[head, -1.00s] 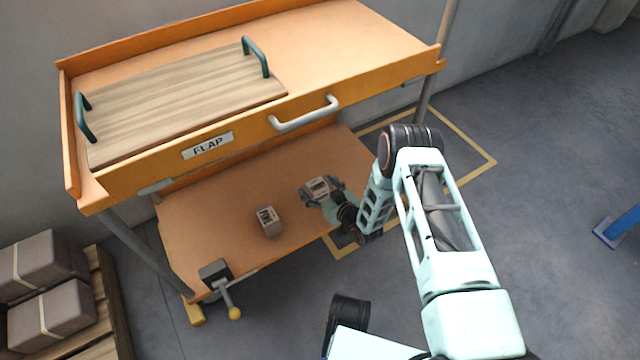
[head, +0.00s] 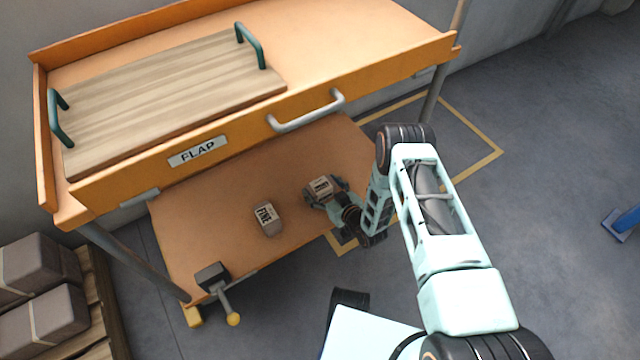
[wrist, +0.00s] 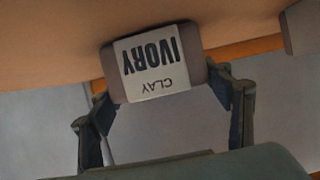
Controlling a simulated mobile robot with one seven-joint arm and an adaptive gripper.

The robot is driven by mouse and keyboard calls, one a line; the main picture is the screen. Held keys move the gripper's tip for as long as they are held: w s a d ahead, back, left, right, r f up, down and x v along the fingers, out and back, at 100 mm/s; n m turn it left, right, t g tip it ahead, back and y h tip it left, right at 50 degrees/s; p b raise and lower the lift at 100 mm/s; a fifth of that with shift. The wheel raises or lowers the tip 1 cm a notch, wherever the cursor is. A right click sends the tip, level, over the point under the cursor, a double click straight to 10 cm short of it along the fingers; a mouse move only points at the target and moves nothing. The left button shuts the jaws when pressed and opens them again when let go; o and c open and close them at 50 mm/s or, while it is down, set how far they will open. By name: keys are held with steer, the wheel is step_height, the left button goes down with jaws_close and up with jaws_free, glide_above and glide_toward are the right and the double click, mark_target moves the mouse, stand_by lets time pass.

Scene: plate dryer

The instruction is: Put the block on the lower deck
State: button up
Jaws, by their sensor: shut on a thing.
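The block in my gripper is grey-brown with a white label reading "CLAY IVORY", upside down in the wrist view (wrist: 152,68). In the head view this block (head: 320,184) shows over the right part of the orange lower deck (head: 225,195). My gripper (head: 324,190) is shut on it, with a finger on each side. I cannot tell whether the block touches the deck. A second labelled block (head: 268,218) stands on the deck to the left, apart from my gripper.
The upper deck's front flap (head: 198,151) with its grey handle (head: 306,111) overhangs the lower deck's back. A wooden board (head: 170,98) with green handles lies on top. A yellow-knobbed lever (head: 226,298) is at the lower deck's front left corner. Bare deck lies around the second block.

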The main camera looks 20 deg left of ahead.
stand_by(0.3)
steer(key=o, duration=1.8)
steer(key=shift+f, duration=0.15)
steer(key=shift+d+r, duration=0.15)
steer(key=shift+r, duration=0.1)
